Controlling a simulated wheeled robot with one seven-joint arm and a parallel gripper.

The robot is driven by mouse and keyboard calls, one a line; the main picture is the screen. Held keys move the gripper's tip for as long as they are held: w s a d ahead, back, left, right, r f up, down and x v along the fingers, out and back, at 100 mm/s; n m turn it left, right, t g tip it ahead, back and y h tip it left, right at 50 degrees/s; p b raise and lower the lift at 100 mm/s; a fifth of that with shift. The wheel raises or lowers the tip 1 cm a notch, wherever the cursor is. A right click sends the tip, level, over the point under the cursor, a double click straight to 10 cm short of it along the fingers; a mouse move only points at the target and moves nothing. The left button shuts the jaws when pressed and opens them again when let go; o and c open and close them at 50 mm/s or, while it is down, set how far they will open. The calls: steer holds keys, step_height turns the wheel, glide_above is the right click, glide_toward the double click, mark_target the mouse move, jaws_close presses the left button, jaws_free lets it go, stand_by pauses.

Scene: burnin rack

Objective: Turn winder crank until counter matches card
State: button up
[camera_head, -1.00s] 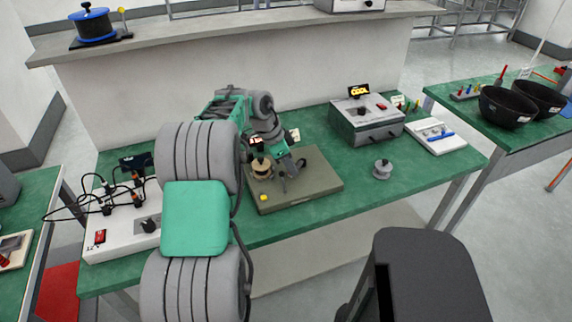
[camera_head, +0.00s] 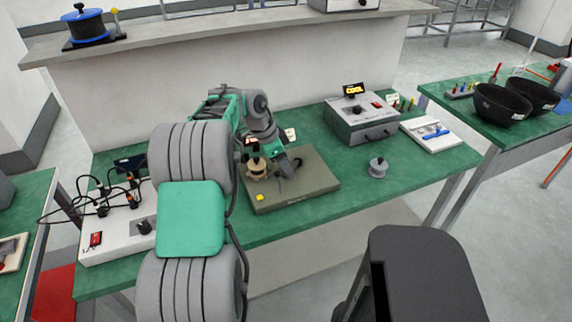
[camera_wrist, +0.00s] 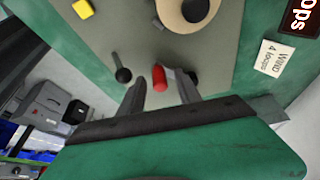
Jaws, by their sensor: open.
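The winder has an olive-grey base (camera_head: 322,182), a tan spool (camera_head: 257,169) and a yellow button (camera_head: 260,198). In the wrist view, the spool (camera_wrist: 178,18) is at the top. A red knob (camera_wrist: 159,77), seemingly the crank's handle, shows between the fingertips of my open gripper (camera_wrist: 162,84); I cannot tell whether they touch it. A white card (camera_wrist: 265,58) reads "WIND 4 loops". A dark display (camera_wrist: 301,17) shows only "ops"; its number is out of frame. In the head view, my gripper (camera_head: 288,166) is over the base, right of the spool, hiding the crank.
A black ball-ended lever (camera_wrist: 123,75) is left of the red knob. On the green bench (camera_head: 350,205), a grey spool (camera_head: 378,167) stands right of the winder. A grey box with a COOL display (camera_head: 362,124) is behind it. A white wired unit (camera_head: 118,235) is at left.

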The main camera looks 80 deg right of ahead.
steer(key=d+v, duration=0.1)
steer(key=v, duration=0.6)
steer(key=shift+a+r+p, duration=0.25)
steer(key=shift+a+p, duration=0.1)
steer(key=shift+a, duration=0.2)
steer(key=shift+w, duration=0.1)
steer(key=w+a+r+n+t+h, duration=0.15)
steer(key=w+a+n, duration=0.45)
steer(key=w, duration=0.6)
steer(key=w+a+r+n+t+h, duration=0.1)
steer(key=w+a+r+n, duration=0.35)
steer(key=w, duration=0.75)
steer(key=w+a+f+n+t, duration=0.1)
steer(key=w+a+n, duration=0.25)
steer(key=a, duration=0.35)
steer(key=w+a+n+t, duration=0.1)
steer(key=w+a+n, duration=0.25)
steer(key=a, duration=0.25)
steer(key=a+f+n+t+y, duration=0.1)
steer(key=a+n, duration=0.6)
steer(key=a, duration=0.8)
steer(key=a+f+n+t+y+p, duration=0.1)
steer(key=a+n, duration=0.6)
steer(key=a, duration=0.9)
step_height(320, 180, down, 2)
steer(key=shift+a+f+n+t+y, duration=0.25)
steer(key=shift+a+n+t+y, duration=0.15)
steer(key=shift+y, duration=0.55)
